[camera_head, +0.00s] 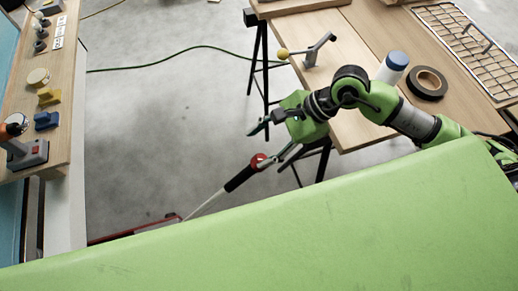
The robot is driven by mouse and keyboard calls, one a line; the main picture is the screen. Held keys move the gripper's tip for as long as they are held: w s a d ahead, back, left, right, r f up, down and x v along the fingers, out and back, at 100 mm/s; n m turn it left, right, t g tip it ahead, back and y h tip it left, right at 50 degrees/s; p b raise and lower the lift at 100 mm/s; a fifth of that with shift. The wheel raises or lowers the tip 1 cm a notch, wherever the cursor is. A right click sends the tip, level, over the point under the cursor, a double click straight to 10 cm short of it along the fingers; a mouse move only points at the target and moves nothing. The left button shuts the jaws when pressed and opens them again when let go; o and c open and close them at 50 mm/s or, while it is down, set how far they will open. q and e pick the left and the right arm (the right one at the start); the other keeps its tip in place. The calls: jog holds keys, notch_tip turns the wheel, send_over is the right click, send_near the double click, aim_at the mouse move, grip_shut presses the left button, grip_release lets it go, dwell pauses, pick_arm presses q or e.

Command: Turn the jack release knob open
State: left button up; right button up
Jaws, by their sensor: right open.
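A red round knob (259,160) sits at the upper end of a black grip (240,178) on a slanting pale rod (206,204). The rod runs down to a low red jack (135,231) on the floor, partly hidden by the green surface in front. I take the red knob for the jack release knob. My right gripper (261,147) is open, with its fingers spread. Its lower fingertip appears close beside the knob and the upper one is farther up. I cannot tell whether it touches the knob. My left gripper does not show.
A wooden workbench (350,128) on black trestles carries a yellow-balled lever (310,50), a blue-capped bottle (393,68), a black tape roll (427,83) and a wire rack (463,45). A left counter (62,85) holds several knobs and switches. A green cord (180,54) crosses open floor.

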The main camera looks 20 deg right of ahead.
jog(key=w+d+f+n+h, duration=0.1)
jog(key=d+f+h, duration=0.2)
jog(key=d, duration=0.3)
jog(key=p+x, duration=0.1)
jog(key=x, duration=1.2)
jog(key=shift+f, duration=0.2)
jog(key=shift+c, duration=0.4)
jog(key=c, duration=1)
